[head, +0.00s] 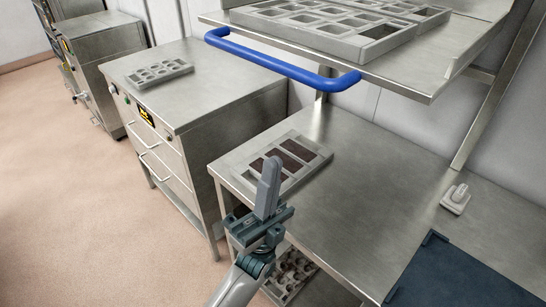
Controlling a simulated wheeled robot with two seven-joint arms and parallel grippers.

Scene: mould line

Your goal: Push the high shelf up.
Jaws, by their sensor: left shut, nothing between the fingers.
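The high shelf (425,78) is a steel board at the top right. A blue bar handle (285,68) runs along its front edge. Grey moulds (345,47) with square pockets stand on the shelf. My left gripper (269,172) is shut and empty, with its fingers pointing up. It shows in front of the left edge of the steel table, below the blue handle and apart from it. My right gripper is not in view.
A mould with dark filling (297,149) lies on the steel table (372,180) below the shelf. Another filled mould (290,272) is lower down. A steel cabinet (185,120) with an empty mould (160,72) stands at left. A dark blue mat (460,275) and small grey device (456,196) are at right. Floor is clear at left.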

